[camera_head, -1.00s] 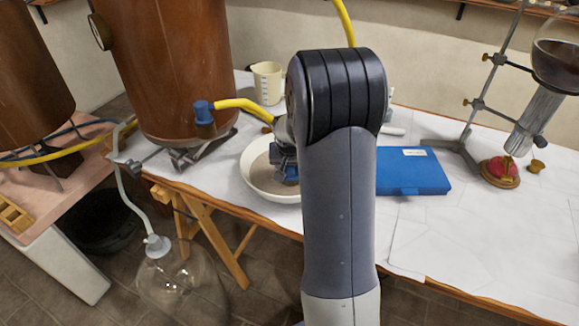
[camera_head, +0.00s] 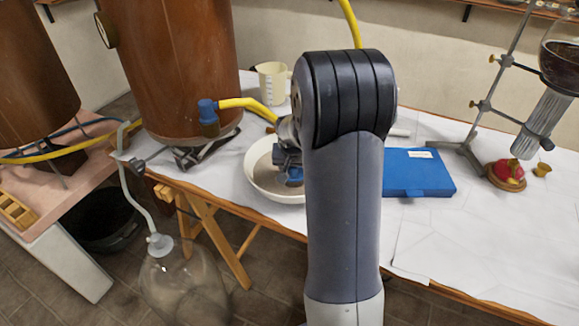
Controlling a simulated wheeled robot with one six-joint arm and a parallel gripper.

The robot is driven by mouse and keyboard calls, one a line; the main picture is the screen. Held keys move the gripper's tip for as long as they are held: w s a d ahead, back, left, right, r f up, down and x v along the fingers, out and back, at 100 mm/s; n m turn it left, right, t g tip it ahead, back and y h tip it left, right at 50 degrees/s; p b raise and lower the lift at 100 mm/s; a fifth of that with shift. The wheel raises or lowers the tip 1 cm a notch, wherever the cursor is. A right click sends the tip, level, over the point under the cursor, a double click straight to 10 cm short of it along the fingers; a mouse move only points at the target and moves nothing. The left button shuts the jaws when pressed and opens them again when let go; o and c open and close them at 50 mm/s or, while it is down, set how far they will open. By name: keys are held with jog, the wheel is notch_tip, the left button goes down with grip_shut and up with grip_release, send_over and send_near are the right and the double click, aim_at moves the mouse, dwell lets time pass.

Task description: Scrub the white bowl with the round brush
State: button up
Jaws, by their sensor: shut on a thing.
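The white bowl (camera_head: 256,182) sits on the white-covered table, left of my arm. My arm stands in front of its right side and hides that part. My gripper (camera_head: 288,172) is over the bowl, pointing down into it, and is partly hidden behind my arm. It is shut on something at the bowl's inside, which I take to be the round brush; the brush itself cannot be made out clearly. Whether it touches the bowl's floor cannot be told.
A blue case (camera_head: 418,174) lies right of my arm. A beige measuring jug (camera_head: 272,83) stands behind the bowl. A copper vessel (camera_head: 172,65) with a yellow hose (camera_head: 247,104) stands close at left. A metal stand (camera_head: 483,105) with glassware is at right. The front right table is clear.

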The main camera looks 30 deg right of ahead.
jog(key=shift+s+d, duration=0.1)
jog(key=shift+d, duration=0.15)
jog(key=shift+w+a+f, duration=0.1)
jog(key=shift+w+a, duration=0.15)
jog(key=shift+w, duration=0.8)
jog(key=shift+s+a+b, duration=0.4)
jog(key=shift+s+a, duration=0.35)
jog(key=shift+a, duration=0.05)
jog(key=shift+s+d, duration=0.15)
jog(key=shift+d, duration=0.4)
jog(key=shift+s+d, duration=0.15)
jog(key=shift+d, duration=0.35)
jog(key=shift+w+a, duration=0.25)
jog(key=shift+w, duration=0.85)
jog(key=shift+s+a, duration=0.75)
jog(key=shift+a, duration=0.1)
jog(key=shift+s+d, duration=0.2)
jog(key=shift+d, duration=0.35)
jog(key=shift+s+d, duration=0.15)
jog(key=shift+d, duration=0.4)
jog(key=shift+w+a, duration=0.25)
jog(key=shift+w, duration=0.8)
jog(key=shift+s+a+b, duration=0.35)
jog(key=shift+s+a, duration=0.4)
jog(key=shift+a, duration=0.1)
jog(key=shift+r, duration=0.2)
